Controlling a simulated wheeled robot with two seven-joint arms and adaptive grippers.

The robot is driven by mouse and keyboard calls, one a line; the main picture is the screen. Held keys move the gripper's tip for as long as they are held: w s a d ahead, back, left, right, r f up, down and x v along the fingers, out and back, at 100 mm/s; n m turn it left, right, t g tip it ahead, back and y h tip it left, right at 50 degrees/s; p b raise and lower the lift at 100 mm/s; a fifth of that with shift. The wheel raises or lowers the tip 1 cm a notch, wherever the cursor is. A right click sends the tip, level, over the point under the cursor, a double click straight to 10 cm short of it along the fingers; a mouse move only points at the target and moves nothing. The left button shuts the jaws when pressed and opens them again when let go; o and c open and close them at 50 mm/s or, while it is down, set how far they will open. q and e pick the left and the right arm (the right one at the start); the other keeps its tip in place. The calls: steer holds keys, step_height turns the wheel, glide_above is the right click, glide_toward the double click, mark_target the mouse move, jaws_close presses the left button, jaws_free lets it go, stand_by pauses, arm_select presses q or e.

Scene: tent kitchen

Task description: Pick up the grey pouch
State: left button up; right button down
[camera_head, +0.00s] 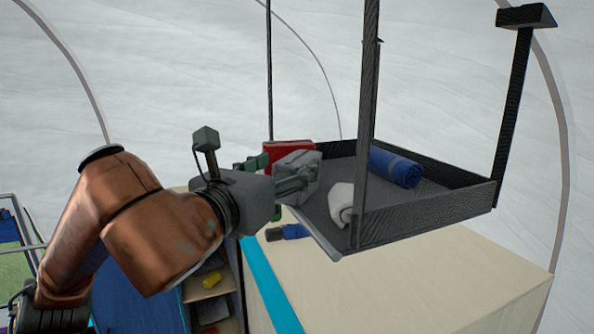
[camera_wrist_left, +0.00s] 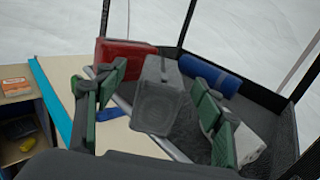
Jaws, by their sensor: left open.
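The grey pouch (camera_head: 300,166) lies at the left end of the dark hanging tray (camera_head: 425,212) in the head view. In the left wrist view the grey pouch (camera_wrist_left: 158,100) stands out in the middle, between the two green-padded fingers. My left gripper (camera_head: 283,170) comes in from the left and is open, its fingers on either side of the pouch. In the left wrist view the left gripper (camera_wrist_left: 160,80) shows clear gaps between each finger and the pouch. Part of the pouch is hidden by a finger in the head view. My right gripper is not in view.
A red case (camera_head: 290,148) sits just behind the pouch. A blue roll (camera_head: 396,167) and a white cloth (camera_head: 341,204) lie farther right in the tray. Dark posts (camera_head: 368,100) rise from the tray. A blue item (camera_head: 291,231) lies on the pale counter (camera_head: 420,285) below.

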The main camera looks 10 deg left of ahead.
mark_target(299, 157)
arm_select(q)
steer(key=p+x, duration=0.1)
steer(key=x, duration=0.2)
steer(key=p+x, duration=0.1)
steer(key=x, duration=0.1)
steer(key=shift+d+f+p, duration=0.2)
steer(key=shift+f+p, duration=0.05)
steer(key=shift+p, duration=0.05)
steer(key=shift+w, duration=0.1)
steer(key=shift+f, duration=0.1)
steer(key=c, duration=1.3)
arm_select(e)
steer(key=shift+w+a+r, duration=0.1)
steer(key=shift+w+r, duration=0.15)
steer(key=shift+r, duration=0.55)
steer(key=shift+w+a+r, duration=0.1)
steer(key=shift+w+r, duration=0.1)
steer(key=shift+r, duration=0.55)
